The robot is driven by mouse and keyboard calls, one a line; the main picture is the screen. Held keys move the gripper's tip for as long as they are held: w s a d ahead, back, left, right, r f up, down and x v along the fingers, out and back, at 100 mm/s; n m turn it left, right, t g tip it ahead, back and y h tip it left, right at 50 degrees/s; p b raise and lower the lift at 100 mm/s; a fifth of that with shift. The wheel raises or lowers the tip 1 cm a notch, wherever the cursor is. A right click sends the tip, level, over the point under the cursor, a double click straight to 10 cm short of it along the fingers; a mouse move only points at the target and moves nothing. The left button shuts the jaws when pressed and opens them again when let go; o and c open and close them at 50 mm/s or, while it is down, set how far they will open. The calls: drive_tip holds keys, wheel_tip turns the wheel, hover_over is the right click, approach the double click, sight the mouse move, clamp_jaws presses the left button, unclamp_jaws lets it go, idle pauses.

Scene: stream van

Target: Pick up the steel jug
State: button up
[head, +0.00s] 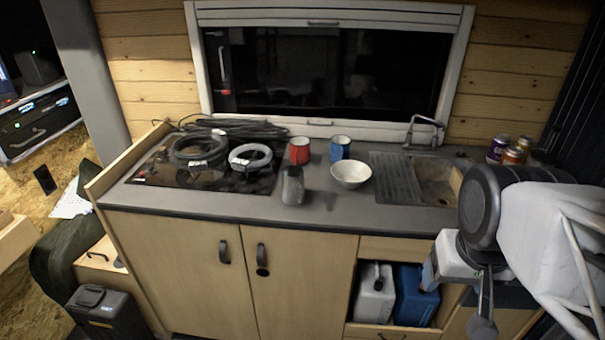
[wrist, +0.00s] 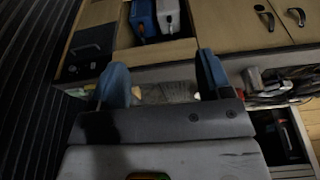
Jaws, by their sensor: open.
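The steel jug (head: 293,186) is a small, dull grey vessel. It stands upright on the grey counter, right of the hob and near the front edge, in the head view. My gripper (wrist: 163,82) is open in the wrist view, with two blue-tipped fingers apart and nothing seen held between them. In the head view my arm is at the far right, well away from the jug. I cannot surely pick out the jug in the wrist view.
A red mug (head: 299,150) and a blue mug (head: 340,147) stand behind the jug, and a white bowl (head: 351,175) to its right. Coiled hoses (head: 198,152) lie on the hob to the left. A sink (head: 434,180) and several cans (head: 513,154) are farther right.

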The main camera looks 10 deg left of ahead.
sight(300, 173)
drive_tip(key=w+a+r+m+g, duration=0.1)
drive_tip(key=w+a+m, duration=0.3)
drive_tip(key=w, duration=0.7)
drive_tip(key=w+a+r+m, duration=0.1)
drive_tip(key=w+a+m, duration=0.1)
drive_tip(key=w+a, duration=0.7)
drive_tip(key=w+a+f+m, duration=0.2)
drive_tip(key=w+a, duration=0.3)
drive_tip(key=w, duration=0.1)
drive_tip(key=w+a+f+m+g, duration=0.1)
drive_tip(key=w+a+f+m, duration=0.1)
drive_tip(key=w+a, duration=0.3)
drive_tip(key=w+a+f+m, duration=0.2)
drive_tip(key=w+a+f, duration=0.2)
drive_tip(key=w, duration=0.3)
drive_tip(key=shift+w+a+f+g, duration=0.1)
drive_tip(key=shift+a+f+g, duration=0.05)
drive_tip(key=shift+a, duration=0.25)
drive_tip(key=shift+a+f+g, duration=0.1)
drive_tip(key=shift+a+g, duration=0.05)
drive_tip(key=shift+a, duration=0.25)
drive_tip(key=shift+f, duration=1.3)
